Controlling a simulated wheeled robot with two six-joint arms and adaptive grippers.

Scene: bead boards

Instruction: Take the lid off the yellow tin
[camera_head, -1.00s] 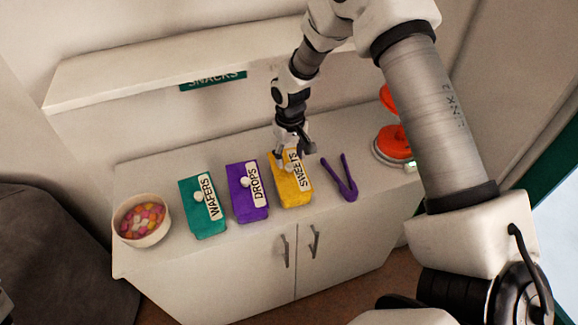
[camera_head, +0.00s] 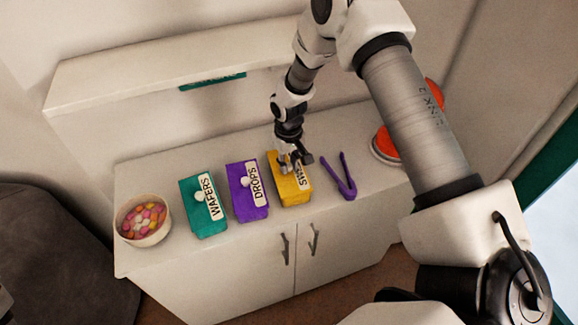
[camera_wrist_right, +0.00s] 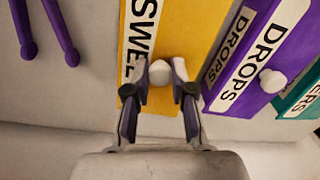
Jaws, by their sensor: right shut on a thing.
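The yellow tin (camera_head: 290,195) with a SWEETS label stands on the cabinet top, between the purple tin and the purple tongs. Its lid (camera_wrist_right: 148,35) shows from above in the right wrist view, with a round white knob (camera_wrist_right: 161,72). The lid appears to sit on the tin. My right gripper (camera_head: 288,166) is over the tin, and in the right wrist view its fingers (camera_wrist_right: 160,85) are closed on either side of the knob. In the head view the gripper hides part of the lid and label. My left gripper is not in view.
The purple DROPS tin (camera_head: 247,198) and green WAFERS tin (camera_head: 202,213) stand to the left, each with a white knob. A bowl of sweets (camera_head: 148,238) is at the far left. Purple tongs (camera_head: 345,187) lie to the right. A red-topped object (camera_head: 385,143) stands further right.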

